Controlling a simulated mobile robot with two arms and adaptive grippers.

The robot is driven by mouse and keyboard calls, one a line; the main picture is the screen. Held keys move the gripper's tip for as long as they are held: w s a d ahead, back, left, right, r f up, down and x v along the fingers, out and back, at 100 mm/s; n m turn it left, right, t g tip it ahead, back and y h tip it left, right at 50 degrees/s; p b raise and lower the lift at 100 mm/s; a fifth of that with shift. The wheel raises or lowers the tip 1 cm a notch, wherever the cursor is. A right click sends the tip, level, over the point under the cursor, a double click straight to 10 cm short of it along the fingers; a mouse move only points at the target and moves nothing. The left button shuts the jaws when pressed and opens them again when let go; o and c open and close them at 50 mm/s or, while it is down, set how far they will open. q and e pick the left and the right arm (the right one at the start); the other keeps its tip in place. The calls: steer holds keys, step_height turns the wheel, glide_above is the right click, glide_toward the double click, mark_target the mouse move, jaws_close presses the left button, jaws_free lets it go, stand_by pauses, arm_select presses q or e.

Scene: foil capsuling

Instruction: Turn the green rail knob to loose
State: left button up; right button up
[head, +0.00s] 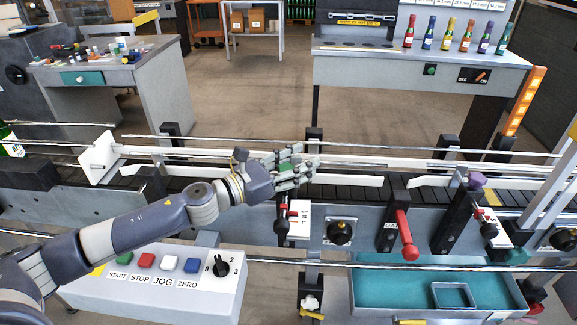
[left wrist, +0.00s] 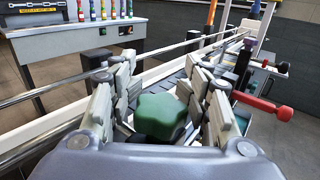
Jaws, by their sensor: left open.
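The green rail knob (left wrist: 160,115) is a lobed knob that shows large in the left wrist view, between the open fingers of my left gripper (left wrist: 165,100). The fingers stand on either side of it with a small gap visible. In the head view the green knob (head: 286,167) shows partly, with my left gripper (head: 296,170) around it above the conveyor. The knob's underside and stem are hidden. My right gripper is not in either view.
A red lever (head: 406,235) and a purple knob (head: 476,180) are to the right along the conveyor. A rail (head: 400,160) runs behind the gripper. A button box (head: 160,285) and a teal tray (head: 395,300) are in front.

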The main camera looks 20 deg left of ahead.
arm_select(q)
steer(key=v, duration=1.2)
stand_by(0.3)
steer(key=shift+o, duration=0.2)
